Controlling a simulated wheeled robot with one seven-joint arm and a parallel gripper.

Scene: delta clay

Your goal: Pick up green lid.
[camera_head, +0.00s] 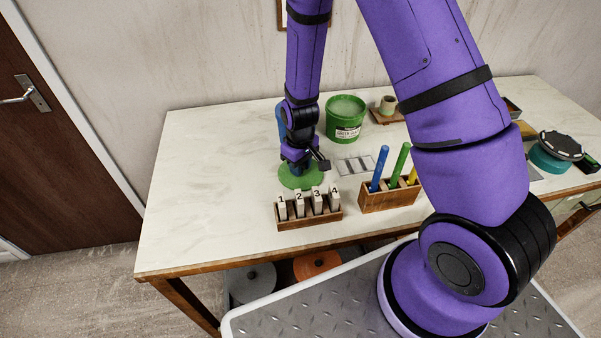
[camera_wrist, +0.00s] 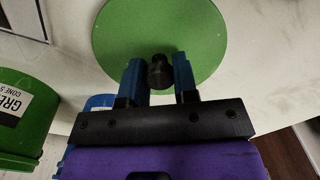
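The green lid (camera_head: 302,183) lies flat on the white tabletop, left of the middle, behind the numbered block rack. My gripper (camera_head: 297,168) is directly above it, pointing down, and hides part of it. In the wrist view the lid is a round green disc (camera_wrist: 160,28) with a dark knob (camera_wrist: 160,74) at its near part. My gripper's two blue fingers (camera_wrist: 159,78) stand apart on either side of the knob. A narrow gap shows at the left finger; contact at the right finger is unclear.
A green labelled tub (camera_head: 345,122) stands behind the lid, with a blue container (camera_head: 281,118) partly hidden by my arm. The wooden rack of numbered blocks (camera_head: 308,218) is close in front. A marker holder (camera_head: 388,198) stands right. The left tabletop is clear.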

